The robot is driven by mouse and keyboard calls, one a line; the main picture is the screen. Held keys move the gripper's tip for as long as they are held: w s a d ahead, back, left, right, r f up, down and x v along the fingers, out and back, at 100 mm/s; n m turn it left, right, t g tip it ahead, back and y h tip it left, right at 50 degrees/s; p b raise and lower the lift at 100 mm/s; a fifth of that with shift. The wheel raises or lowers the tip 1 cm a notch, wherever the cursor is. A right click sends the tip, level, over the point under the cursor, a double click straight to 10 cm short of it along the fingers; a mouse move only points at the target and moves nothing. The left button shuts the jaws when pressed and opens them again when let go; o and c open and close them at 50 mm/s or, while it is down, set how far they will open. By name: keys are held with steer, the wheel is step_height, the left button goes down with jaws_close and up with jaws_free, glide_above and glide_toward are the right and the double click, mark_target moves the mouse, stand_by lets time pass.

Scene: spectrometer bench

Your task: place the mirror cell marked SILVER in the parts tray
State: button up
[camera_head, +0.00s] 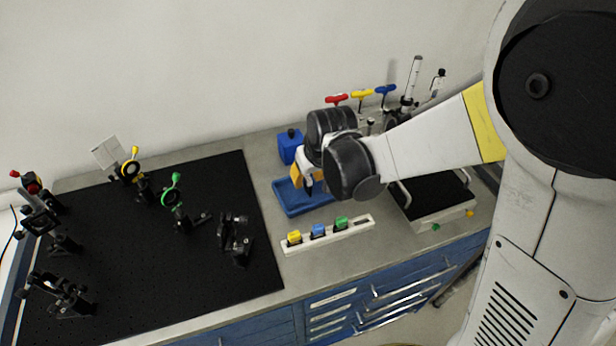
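The blue tray (289,207), which looks like the parts tray, lies on the grey bench right of the black breadboard. My gripper (309,187) points down over this tray, mostly hidden by my wrist. Its fingers are too small and covered to tell whether they are open or shut. A yellow-orange piece (296,176) shows beside the fingers; I cannot tell whether it is part of the gripper or a separate thing. On the breadboard stand a yellow-ringed mount (131,168) and a green-ringed mount (172,190). No SILVER marking is readable.
A white rack (328,238) with yellow, blue and green blocks lies in front of the tray. A blue box (290,146) stands behind it. Red, yellow and blue T-handles (361,95) stand at the back. Dark optical mounts crowd the breadboard (130,265). A black-topped unit (435,195) sits right.

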steer(key=p+v, duration=0.4)
steer(key=v, duration=0.8)
steer(key=s+d+r+m+t, duration=0.1)
steer(key=s+d+r+m, duration=0.1)
steer(key=s+d, duration=0.4)
steer(key=s+d+r+m+t+h, duration=0.1)
steer(key=s+d+r+m+t, duration=0.1)
steer(key=s+d+r, duration=0.2)
steer(key=s+d, duration=0.3)
steer(key=shift+s+d+r+h, duration=0.3)
steer(key=shift+d, duration=0.1)
steer(key=shift+a, duration=0.1)
